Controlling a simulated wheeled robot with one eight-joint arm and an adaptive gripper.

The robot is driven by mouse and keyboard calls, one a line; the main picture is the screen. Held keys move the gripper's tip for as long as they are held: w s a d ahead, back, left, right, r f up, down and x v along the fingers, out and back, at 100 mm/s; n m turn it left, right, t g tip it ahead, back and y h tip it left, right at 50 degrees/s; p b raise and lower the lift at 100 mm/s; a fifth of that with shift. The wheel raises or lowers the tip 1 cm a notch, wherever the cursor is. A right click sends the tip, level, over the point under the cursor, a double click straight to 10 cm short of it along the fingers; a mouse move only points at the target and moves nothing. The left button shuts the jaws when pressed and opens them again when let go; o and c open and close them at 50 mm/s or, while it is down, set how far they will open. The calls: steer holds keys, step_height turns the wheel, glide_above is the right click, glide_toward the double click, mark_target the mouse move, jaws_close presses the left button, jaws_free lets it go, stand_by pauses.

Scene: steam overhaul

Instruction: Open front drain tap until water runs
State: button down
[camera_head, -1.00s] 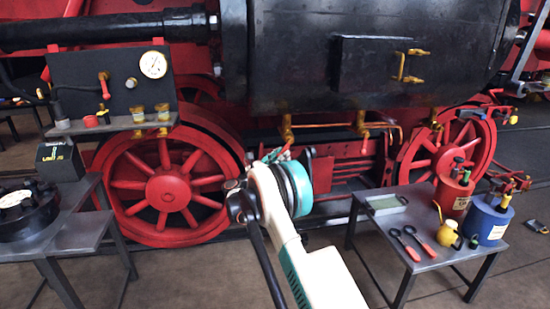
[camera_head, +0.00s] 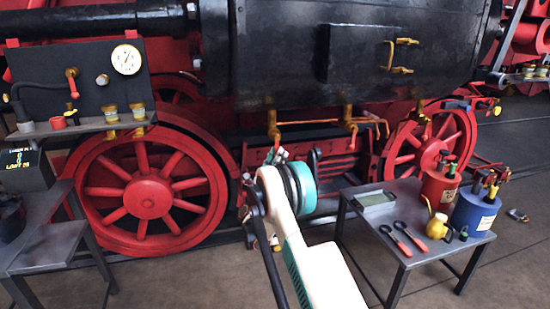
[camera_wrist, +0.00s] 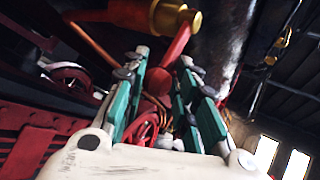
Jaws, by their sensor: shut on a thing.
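Two brass drain taps hang under the black cylinder (camera_head: 285,60), a left one (camera_head: 272,126) and a right one (camera_head: 349,122). I cannot tell from the pictures which is the front one. My gripper (camera_head: 277,156) is just below the left tap in the head view. In the wrist view, a red lever (camera_wrist: 179,42) runs down from a brass body (camera_wrist: 172,17) to between the green-padded fingers of my gripper (camera_wrist: 163,80), which is shut on it. The exact contact is partly hidden by the fingers. No water shows in the head view.
A grey table (camera_head: 398,256) at the right holds red and blue cans and several tools. Another grey table (camera_head: 45,246) stands at the left. Red spoked wheels (camera_head: 148,195) flank the gripper. A gauge panel (camera_head: 85,82) stands at upper left. Floor is bare between the tables.

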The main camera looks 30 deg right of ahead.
steer(key=shift+w+a+r, duration=0.1)
steer(key=shift+w, duration=0.15)
steer(key=c, duration=1.6)
jaws_free()
steer(key=shift+o, duration=1.3)
steer(key=v, duration=1.2)
steer(key=shift+s, duration=0.1)
